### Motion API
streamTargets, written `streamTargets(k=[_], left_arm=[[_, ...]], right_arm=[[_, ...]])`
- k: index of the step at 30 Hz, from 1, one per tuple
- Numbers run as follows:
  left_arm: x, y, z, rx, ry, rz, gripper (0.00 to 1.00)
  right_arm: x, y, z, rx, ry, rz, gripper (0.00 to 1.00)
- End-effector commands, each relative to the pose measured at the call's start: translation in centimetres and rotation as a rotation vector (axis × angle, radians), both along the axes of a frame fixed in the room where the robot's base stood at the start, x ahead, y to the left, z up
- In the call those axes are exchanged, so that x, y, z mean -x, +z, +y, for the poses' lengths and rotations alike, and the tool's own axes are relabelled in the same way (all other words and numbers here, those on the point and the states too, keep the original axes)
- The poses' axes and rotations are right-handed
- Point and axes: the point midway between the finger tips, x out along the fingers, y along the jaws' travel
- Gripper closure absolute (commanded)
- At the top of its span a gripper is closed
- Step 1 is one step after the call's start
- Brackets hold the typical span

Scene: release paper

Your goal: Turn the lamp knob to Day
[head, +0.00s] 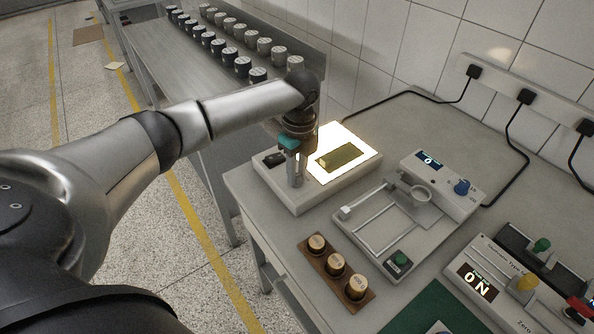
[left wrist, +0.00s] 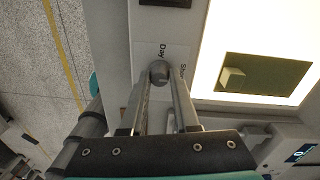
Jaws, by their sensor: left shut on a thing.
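A dark yellow-green plate (head: 342,157) lies on the panel. It also shows in the left wrist view (left wrist: 270,82). My left gripper (head: 295,182) points down over the box's left part. In the left wrist view its fingers are shut around the round grey lamp knob (left wrist: 159,70). The word "Day" and a partly hidden label starting "Sh" stand beside the knob. I cannot tell where the knob points. My right gripper is not in view.
A balance-like device (head: 440,180) with a blue knob stands right of the lamp. A wooden block (head: 311,258) with several capped jars lies in front. Several jars line the back bench (head: 163,48).

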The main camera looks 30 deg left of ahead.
Motion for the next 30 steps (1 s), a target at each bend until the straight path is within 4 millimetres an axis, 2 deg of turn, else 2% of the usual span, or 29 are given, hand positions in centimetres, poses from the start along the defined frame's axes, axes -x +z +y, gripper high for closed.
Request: streamTargets(k=[1,3,17,23,30], left_arm=[[0.0,0.0,0.0,0.0,0.0,0.001,0.93],[0.0,0.0,0.0,0.0,0.0,0.001,1.0],[0.1,0.1,0.0,0.0,0.017,0.002,1.0],[0.1,0.3,0.0,0.0,0.096,0.006,1.0],[0.1,0.5,0.0,0.002,0.282,0.007,1.0]], right_arm=[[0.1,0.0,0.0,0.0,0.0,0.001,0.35],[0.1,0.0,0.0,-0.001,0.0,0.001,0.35],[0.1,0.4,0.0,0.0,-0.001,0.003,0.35],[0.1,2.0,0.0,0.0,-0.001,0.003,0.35],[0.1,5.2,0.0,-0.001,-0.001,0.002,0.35]])
